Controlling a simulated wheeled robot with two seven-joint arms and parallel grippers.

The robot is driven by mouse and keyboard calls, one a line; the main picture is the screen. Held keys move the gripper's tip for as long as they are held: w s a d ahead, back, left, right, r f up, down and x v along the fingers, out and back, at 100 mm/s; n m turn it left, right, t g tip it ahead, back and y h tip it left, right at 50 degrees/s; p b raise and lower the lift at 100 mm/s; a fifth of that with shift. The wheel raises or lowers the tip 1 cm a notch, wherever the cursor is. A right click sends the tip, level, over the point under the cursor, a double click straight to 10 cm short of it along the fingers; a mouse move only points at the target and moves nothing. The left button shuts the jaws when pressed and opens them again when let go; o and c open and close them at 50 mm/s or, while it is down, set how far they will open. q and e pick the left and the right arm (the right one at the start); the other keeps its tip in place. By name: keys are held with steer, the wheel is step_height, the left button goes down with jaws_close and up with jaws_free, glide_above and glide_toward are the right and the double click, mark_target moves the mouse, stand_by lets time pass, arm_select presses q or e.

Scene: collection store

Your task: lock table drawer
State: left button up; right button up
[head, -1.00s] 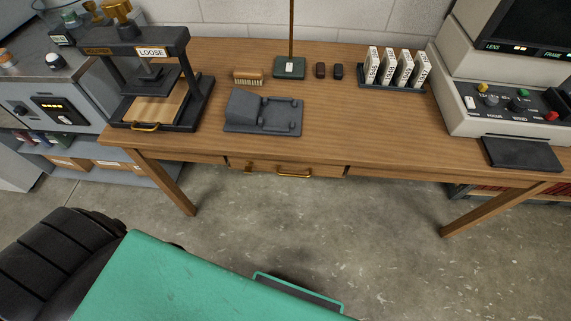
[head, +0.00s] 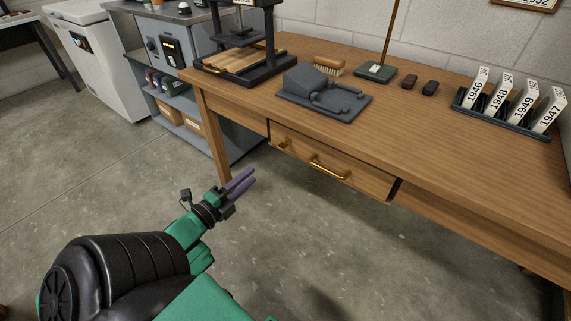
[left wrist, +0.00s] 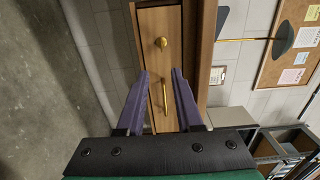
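The wooden table drawer (head: 365,178) sits under the front edge of the table (head: 430,125). Its front seems to stand slightly forward, with a dark gap at its right end. It has a brass pull handle (head: 330,169) and, to the left, a small brass knob-like lock piece (head: 285,144). In the left wrist view the drawer front (left wrist: 160,22) shows with the lock piece (left wrist: 160,42) and the handle (left wrist: 165,97). My left gripper (head: 250,177) is open and empty, in front of and below the drawer, apart from it. My right gripper is out of view.
A shelved metal bench (head: 180,100) is at left. The floor before the drawer is clear.

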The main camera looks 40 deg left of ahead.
arm_select(q)
steer(key=w+b, duration=0.1)
steer(key=w, duration=1.3)
steer(key=shift+w+a+r+b, duration=0.15)
steer(key=shift+w+a+b, duration=0.2)
steer(key=shift+a+b, duration=0.1)
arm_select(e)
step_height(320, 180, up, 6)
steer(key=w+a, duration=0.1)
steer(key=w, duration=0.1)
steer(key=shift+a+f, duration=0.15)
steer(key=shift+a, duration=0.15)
arm_select(q)
steer(key=shift+c, duration=0.3)
jaws_close()
